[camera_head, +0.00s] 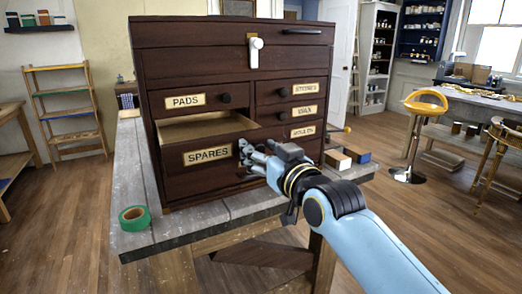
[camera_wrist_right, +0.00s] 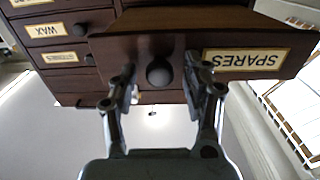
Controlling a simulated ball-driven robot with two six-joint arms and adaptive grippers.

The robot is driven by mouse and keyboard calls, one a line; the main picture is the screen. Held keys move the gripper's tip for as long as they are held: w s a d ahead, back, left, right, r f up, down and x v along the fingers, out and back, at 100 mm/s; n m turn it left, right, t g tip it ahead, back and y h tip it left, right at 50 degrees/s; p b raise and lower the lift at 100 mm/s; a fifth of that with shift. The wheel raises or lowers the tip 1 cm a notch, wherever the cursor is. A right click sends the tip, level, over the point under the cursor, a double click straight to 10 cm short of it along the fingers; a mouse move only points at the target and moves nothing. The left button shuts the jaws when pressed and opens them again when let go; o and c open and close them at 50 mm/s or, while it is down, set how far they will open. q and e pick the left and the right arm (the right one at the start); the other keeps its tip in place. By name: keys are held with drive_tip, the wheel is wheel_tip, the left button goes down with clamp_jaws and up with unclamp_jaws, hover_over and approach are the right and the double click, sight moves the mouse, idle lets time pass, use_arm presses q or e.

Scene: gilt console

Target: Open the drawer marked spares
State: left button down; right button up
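The drawer marked SPARES (camera_head: 208,156) is the low, wide left drawer of a dark wooden chest. It stands pulled out, with its pale inside showing behind the front. My right gripper (camera_head: 246,160) is at the right part of the drawer front. In the right wrist view, which shows the front upside down, the drawer's round dark knob (camera_wrist_right: 160,72) lies between the two fingers of my right gripper (camera_wrist_right: 163,80). The fingers are apart, with a visible gap on each side of the knob. My left gripper is not in view.
The chest (camera_head: 235,65) stands on a worn grey workbench (camera_head: 185,222). A roll of green tape (camera_head: 134,218) lies at the bench's front left. Small blocks (camera_head: 338,159) lie right of the chest. A yellow stool (camera_head: 425,105) stands farther right.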

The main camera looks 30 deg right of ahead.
drive_tip(key=shift+s, duration=0.15)
drive_tip(key=s, duration=1.1)
drive_tip(key=shift+s+d, duration=0.2)
drive_tip(key=shift+s, duration=0.15)
